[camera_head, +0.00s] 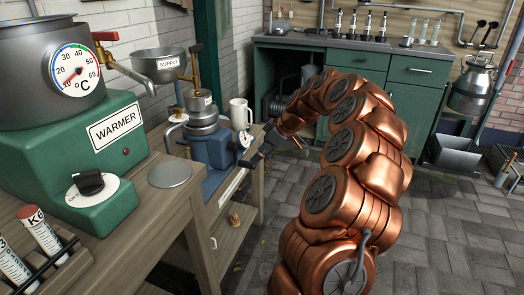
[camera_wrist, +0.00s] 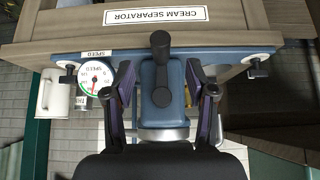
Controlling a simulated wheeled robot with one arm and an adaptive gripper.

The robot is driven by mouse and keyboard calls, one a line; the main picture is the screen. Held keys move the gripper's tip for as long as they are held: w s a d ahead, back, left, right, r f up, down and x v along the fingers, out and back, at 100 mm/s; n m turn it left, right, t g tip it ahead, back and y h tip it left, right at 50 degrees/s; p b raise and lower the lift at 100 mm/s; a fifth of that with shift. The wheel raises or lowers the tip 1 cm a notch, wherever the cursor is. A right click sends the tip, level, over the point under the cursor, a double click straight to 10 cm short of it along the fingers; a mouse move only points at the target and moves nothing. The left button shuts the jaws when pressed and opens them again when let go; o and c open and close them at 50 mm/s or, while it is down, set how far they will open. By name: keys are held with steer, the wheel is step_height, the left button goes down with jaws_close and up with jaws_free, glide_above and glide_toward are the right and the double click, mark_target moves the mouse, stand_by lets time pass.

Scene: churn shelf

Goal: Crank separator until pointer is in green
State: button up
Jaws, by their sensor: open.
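The cream separator (camera_head: 208,150) has a blue body and metal bowl and stands on the wooden bench at centre left. Its small white speed gauge (camera_wrist: 95,78) is left of my fingers in the wrist view. A reddish pointer shows there, but its place against the coloured band is too small to read surely. The dark crank (camera_wrist: 160,70), with a round-ended knob, stands upright in front of the blue housing. My gripper (camera_wrist: 160,88) is open, one finger on each side of the crank, with gaps between. In the head view my gripper (camera_head: 272,150) is at the separator's right side.
The green warmer (camera_head: 110,150) with its pot and dial fills the left. A white mug (camera_head: 239,115) stands behind the separator. A supply funnel (camera_head: 160,65) hangs above. A green cabinet (camera_head: 405,100) stands at the back; open paved floor lies right of my arm.

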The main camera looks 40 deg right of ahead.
mark_target(249, 164)
steer(key=shift+p+x, duration=0.3)
steer(key=shift+x, duration=2.8)
steer(key=shift+f, duration=0.1)
steer(key=shift+w+a+f+b, duration=0.15)
steer(key=shift+w+f+b, duration=0.1)
steer(key=shift+b, duration=0.15)
jaws_close()
